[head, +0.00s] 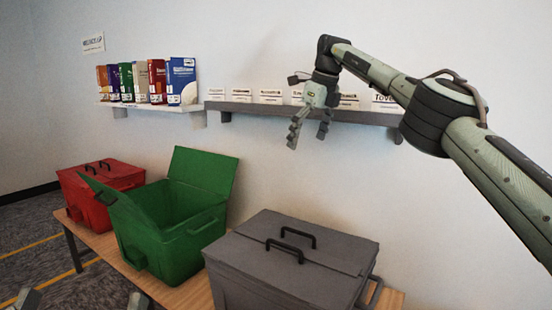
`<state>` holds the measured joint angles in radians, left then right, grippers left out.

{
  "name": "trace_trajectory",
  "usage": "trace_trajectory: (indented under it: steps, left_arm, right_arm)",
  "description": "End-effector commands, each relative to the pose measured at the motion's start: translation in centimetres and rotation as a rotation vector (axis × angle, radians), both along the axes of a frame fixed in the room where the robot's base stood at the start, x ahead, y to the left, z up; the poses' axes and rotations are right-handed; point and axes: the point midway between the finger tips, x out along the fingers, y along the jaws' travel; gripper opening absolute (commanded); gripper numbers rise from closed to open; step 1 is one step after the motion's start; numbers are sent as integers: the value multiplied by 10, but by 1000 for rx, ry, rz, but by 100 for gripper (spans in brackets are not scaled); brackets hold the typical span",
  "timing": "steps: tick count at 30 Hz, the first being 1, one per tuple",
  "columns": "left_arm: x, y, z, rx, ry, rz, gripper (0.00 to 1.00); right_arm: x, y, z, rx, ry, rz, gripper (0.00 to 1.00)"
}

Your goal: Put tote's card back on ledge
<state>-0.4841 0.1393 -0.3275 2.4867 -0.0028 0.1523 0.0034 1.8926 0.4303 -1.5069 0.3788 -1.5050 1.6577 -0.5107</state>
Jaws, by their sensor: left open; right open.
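Several white lettered cards stand in a row on the grey ledge (250,107); one at the right end (385,103) is partly behind my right arm. I cannot tell which card belongs to a tote. Three totes stand below: a red one (95,190) and a grey one (300,265) with lids shut, and a green one (170,235) with its lid flaps open. No card shows in the visible part of the green tote. My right gripper (309,132) is open and empty, pointing down before the ledge. My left gripper (84,301) shows only its open fingertips at the bottom left edge.
The totes stand on a wooden table (190,291). A white shelf (155,108) at left holds several upright coloured boxes or books (157,82). A small sign (93,42) hangs on the wall. The wall between ledge and totes is clear.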

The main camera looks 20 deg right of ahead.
Motion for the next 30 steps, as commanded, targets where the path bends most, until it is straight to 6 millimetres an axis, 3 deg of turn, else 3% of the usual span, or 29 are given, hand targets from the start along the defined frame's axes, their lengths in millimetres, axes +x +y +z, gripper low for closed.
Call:
trace_trajectory:
  steps: [13, 30]
  left_arm:
    - [0, 0, 6, 0, 0, 0, 100]
    - [0, 0, 7, 0, 0, 0, 100]
  right_arm:
    - [14, 46, -44, 1, 1, 299, 100]
    - [16, 52, -50, 0, -1, 344, 100]
